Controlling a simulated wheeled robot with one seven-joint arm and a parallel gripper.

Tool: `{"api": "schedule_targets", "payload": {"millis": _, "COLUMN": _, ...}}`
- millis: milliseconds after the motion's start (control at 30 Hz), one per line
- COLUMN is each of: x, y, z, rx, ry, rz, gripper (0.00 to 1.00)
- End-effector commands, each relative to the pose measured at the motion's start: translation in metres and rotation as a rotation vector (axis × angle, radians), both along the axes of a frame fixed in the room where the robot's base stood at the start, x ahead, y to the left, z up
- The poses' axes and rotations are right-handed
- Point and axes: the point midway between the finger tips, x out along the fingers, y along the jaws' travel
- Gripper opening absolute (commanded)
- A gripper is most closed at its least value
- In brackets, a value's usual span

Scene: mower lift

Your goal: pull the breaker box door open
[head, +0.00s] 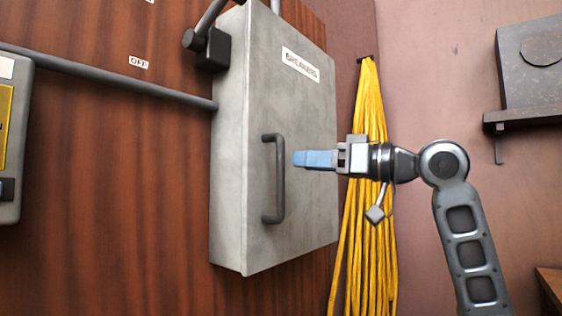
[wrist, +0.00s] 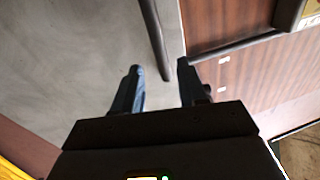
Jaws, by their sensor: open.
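The grey metal breaker box (head: 230,200) is mounted on the wood-panelled wall in the head view. Its door (head: 310,190) looks shut and carries a white label near the top. A dark vertical bar handle (head: 279,180) stands out on the door's left side. My gripper (head: 296,159) points left at the handle, just right of its middle and seemingly short of it. In the wrist view, my two fingers (wrist: 160,78) are apart with nothing between them. The handle (wrist: 156,45) lies beyond the fingertips there. Contact is not visible.
A conduit (head: 120,84) runs into the box's left side. A grey box (head: 14,140) is at the far left. Yellow cable (head: 368,230) hangs behind my arm. A dark metal bracket (head: 530,70) is on the right wall.

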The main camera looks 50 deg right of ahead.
Motion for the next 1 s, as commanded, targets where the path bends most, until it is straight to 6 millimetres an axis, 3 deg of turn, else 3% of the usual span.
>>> {"api": "schedule_targets", "payload": {"millis": 267, "x": -0.006, "y": 0.001, "z": 0.012, "rx": -0.072, "ry": 0.049, "rz": -0.001, "gripper": 0.42}}
{"api": "schedule_targets", "payload": {"millis": 700, "x": 0.052, "y": 0.014, "z": 0.013, "rx": -0.07, "ry": 0.048, "rz": -0.001, "gripper": 0.42}}
{"api": "schedule_targets", "payload": {"millis": 1000, "x": 0.066, "y": 0.017, "z": 0.012, "rx": -0.07, "ry": 0.046, "rz": -0.002, "gripper": 0.42}}
